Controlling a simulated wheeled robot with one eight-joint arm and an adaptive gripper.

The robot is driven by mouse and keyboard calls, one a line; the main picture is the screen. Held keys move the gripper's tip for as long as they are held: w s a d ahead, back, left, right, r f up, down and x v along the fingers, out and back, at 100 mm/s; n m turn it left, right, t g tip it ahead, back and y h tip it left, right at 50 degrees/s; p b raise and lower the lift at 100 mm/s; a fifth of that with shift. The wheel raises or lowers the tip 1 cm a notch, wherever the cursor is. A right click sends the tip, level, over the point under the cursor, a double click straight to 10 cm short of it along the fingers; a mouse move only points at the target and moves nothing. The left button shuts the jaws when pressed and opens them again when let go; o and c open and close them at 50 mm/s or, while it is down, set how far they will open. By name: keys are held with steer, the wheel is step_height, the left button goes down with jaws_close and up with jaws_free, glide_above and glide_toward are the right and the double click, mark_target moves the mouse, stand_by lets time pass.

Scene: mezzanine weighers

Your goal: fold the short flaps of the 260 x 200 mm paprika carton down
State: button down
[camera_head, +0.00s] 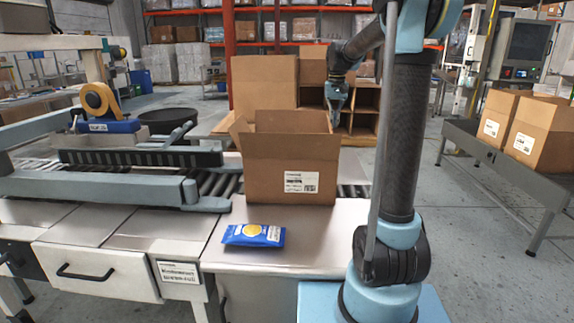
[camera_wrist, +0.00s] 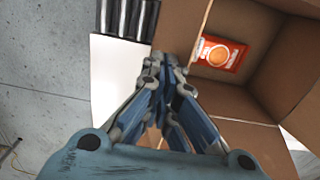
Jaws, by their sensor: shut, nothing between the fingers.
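The paprika carton (camera_head: 262,172) stands upright on the work surface with a white label on its front. Its top is open; a flap on its left (camera_head: 239,128) sticks up and outward. A broad brown panel stands up at its back; I cannot tell whether it is a flap or a wall. My gripper (camera_head: 336,103) hangs above the carton's right end. In the wrist view my gripper (camera_wrist: 163,68) is shut and empty beside the carton's edge (camera_wrist: 183,32); contact is unclear. An orange packet (camera_wrist: 219,52) lies inside the carton. A brown panel (camera_wrist: 250,138) spreads below the opening.
A blue packet (camera_head: 254,235) lies on the work surface (camera_head: 310,250) in front of the carton. A roller conveyor with a tape machine (camera_head: 110,126) is at left. Brown shelving (camera_head: 364,109) stands behind. Two cartons (camera_head: 537,135) sit on a right-hand bench.

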steer(key=shift+a, duration=0.25)
steer(key=a, duration=0.1)
steer(key=a+f, duration=0.1)
steer(key=a, duration=0.2)
steer(key=shift+a+f, duration=0.2)
steer(key=shift+f, duration=0.05)
stand_by(0.5)
steer(key=a+f, duration=0.3)
stand_by(0.4)
